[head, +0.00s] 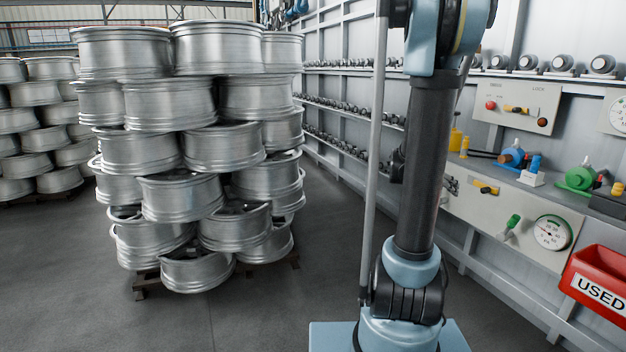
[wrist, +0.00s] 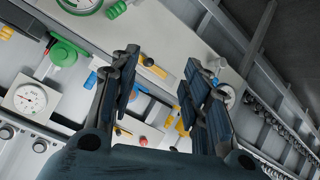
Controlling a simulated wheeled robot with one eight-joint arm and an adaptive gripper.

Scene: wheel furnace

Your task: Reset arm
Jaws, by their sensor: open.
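My gripper (wrist: 160,95) shows in the wrist view with its dark fingers spread apart. It is open and nothing is between the fingers. Behind the fingers is the control panel wall, seen tilted. In the head view my arm stands upright right of the middle, in front of the panel wall; my gripper is out of that view. The lower panel (head: 515,222) carries a yellow lever, a green-handled lever and a round gauge (head: 552,232).
Stacked metal wheel rims (head: 190,140) stand on a pallet at left, with more behind at far left. A red bin (head: 600,280) marked USED is at lower right. A shelf holds blue and green valve-like parts (head: 580,177). Grey floor (head: 270,315) between stack and wall is clear.

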